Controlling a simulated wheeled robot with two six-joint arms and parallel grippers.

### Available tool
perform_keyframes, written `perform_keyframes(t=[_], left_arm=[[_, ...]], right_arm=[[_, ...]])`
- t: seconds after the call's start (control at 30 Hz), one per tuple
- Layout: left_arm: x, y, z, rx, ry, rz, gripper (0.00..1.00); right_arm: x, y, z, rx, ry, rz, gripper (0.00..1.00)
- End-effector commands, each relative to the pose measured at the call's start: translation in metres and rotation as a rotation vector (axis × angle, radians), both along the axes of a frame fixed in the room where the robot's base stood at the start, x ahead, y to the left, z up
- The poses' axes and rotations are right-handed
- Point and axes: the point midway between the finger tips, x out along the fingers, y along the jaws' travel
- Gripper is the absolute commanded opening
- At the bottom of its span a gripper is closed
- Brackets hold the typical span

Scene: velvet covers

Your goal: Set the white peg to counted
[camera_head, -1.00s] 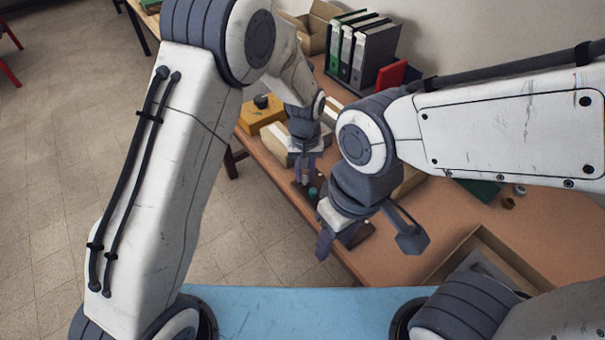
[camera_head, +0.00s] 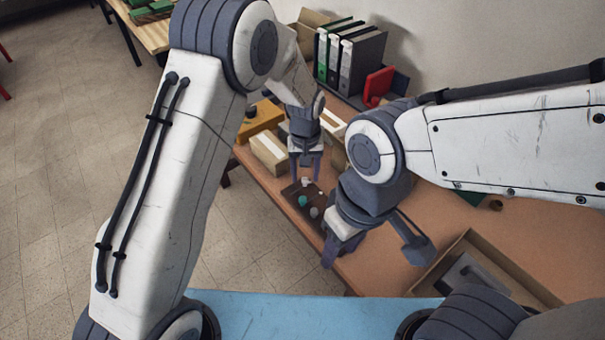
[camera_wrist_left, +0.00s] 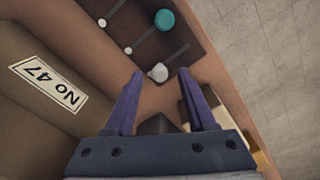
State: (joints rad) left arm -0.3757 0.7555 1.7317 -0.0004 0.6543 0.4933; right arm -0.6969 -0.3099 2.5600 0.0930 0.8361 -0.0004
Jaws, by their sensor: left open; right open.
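A dark board (camera_head: 292,192) with several slots lies at the table's near left edge. The white peg (camera_wrist_left: 158,72) stands at one end of a slot in the left wrist view; it also shows in the head view (camera_head: 306,182). A teal peg (camera_wrist_left: 164,20) stands in the neighbouring slot, and a grey peg (camera_head: 314,212) is beyond it. My left gripper (camera_head: 304,176) is open and empty, its fingertips just short of the white peg and apart from it. My right gripper (camera_head: 374,256) is open and empty, right of the board. Any slot lettering is unreadable.
A box labelled No 47 (camera_wrist_left: 30,80) lies beside the board. A yellow box (camera_head: 258,118), binders (camera_head: 345,60) and a red item (camera_head: 378,86) stand farther back. An open tray (camera_head: 450,250) is at right. Bare tabletop lies between.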

Motion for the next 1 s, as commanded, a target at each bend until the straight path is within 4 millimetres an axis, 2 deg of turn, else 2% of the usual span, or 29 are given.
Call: perform_keyframes(t=[0.3,0.5,0.7,1.0], left_arm=[[0.001,0.0,0.06,-0.002,-0.007,0.0,0.56],[0.001,0.0,0.09,-0.001,-0.005,0.0,0.56],[0.0,0.0,0.1,-0.001,-0.003,0.0,0.56],[0.0,0.0,0.1,-0.001,-0.002,0.0,0.56]], right_arm=[[0.0,0.0,-0.005,0.0,0.0,0.0,0.46],[0.0,0.0,-0.007,0.0,0.0,0.0,0.46],[0.0,0.0,-0.007,0.0,0.0,0.0,0.46],[0.0,0.0,-0.007,0.0,0.0,0.0,0.46]])
